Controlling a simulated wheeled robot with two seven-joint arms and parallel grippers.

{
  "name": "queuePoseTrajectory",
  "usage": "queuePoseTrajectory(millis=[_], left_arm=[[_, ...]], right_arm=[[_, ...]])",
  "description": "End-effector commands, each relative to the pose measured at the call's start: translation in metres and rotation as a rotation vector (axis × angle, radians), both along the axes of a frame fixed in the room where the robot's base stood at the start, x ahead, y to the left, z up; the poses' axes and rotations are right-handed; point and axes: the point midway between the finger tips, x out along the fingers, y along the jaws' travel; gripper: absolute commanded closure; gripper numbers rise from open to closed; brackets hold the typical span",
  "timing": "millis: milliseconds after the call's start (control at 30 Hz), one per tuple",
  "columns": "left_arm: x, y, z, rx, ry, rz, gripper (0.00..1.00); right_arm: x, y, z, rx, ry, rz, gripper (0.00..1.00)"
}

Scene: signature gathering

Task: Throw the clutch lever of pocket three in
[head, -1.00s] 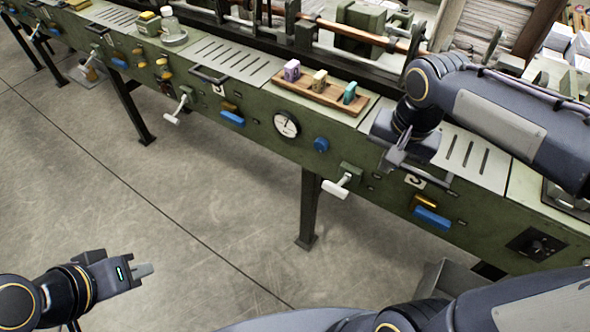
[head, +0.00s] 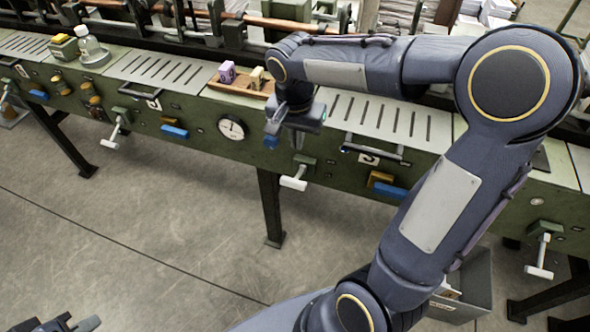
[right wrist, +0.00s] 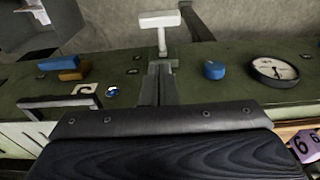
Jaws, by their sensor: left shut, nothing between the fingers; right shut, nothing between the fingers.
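Clutch levers with white T-shaped handles stick out from the green front panel. One lever (head: 293,183) is below my right gripper (head: 298,138), and its white handle (right wrist: 160,19) shows beyond the fingertips in the right wrist view. My right gripper is shut and empty, pointing down at this lever's mount; I cannot tell if it touches. Another lever (head: 112,136) is further left, and one more (head: 540,262) is at the right. The pocket number plates (head: 368,158) are too small to read surely. My left gripper (head: 85,324) is shut and empty at the bottom left, partly cut off.
A round dial (head: 231,127) and a blue knob (head: 271,142) are left of the near lever. A black bar handle (head: 372,150) and a blue block (head: 390,190) are to its right. A wooden tray (head: 240,86) with coloured blocks lies above. The floor in front is clear.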

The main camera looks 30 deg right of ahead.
Motion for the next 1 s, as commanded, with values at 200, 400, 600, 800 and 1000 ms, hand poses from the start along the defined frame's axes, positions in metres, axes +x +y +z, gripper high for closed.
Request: queuePoseTrajectory(millis=[200, 400, 600, 800, 1000], left_arm=[[0.0, 0.0, -0.003, 0.0, 0.0, 0.0, 1.0], [0.0, 0.0, -0.004, 0.0, 0.0, 0.0, 1.0], [0.0, 0.0, -0.005, 0.0, 0.0, 0.0, 1.0], [0.0, 0.0, -0.005, 0.0, 0.0, 0.0, 1.0], [0.0, 0.0, -0.005, 0.0, 0.0, 0.0, 1.0]], right_arm=[[0.002, -0.004, -0.05, 0.0, 0.008, -0.002, 1.0], [-0.001, 0.0, -0.084, -0.001, 0.004, 0.003, 1.0], [-0.006, 0.006, -0.1, 0.0, 0.001, 0.001, 1.0], [-0.007, 0.008, -0.103, 0.0, 0.0, 0.0, 1.0], [-0.007, 0.008, -0.103, 0.0, 0.0, 0.0, 1.0]])
